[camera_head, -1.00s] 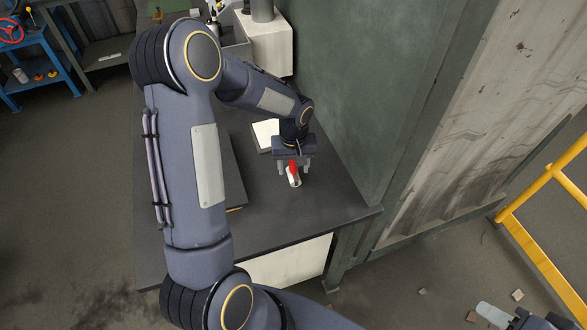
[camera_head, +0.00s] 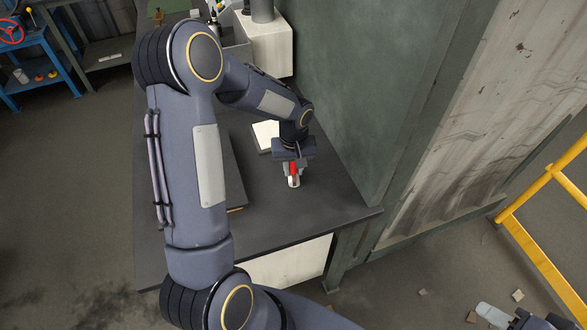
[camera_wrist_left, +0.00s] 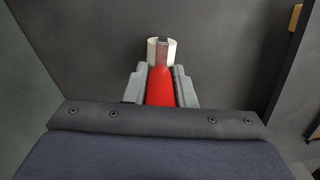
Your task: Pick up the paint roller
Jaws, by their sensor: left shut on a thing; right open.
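The paint roller (camera_head: 293,181) has a red handle and a white roller end. It is at the dark tabletop, near the table's right side. My left gripper (camera_head: 292,170) is above it, pointing down, and shut on the red handle. In the left wrist view the red handle (camera_wrist_left: 160,88) lies between the two grey fingers of my left gripper (camera_wrist_left: 160,90), with the white roller (camera_wrist_left: 171,52) beyond the fingertips. I cannot tell whether the roller touches the table. My right gripper (camera_head: 492,314) shows only partly at the lower right corner, away from the table.
The dark table (camera_head: 300,219) has free room in front of the roller. A white flat item (camera_head: 264,134) lies behind it on the left. A green wall (camera_head: 345,110) borders the table on the right. A yellow railing (camera_head: 540,182) stands at the far right.

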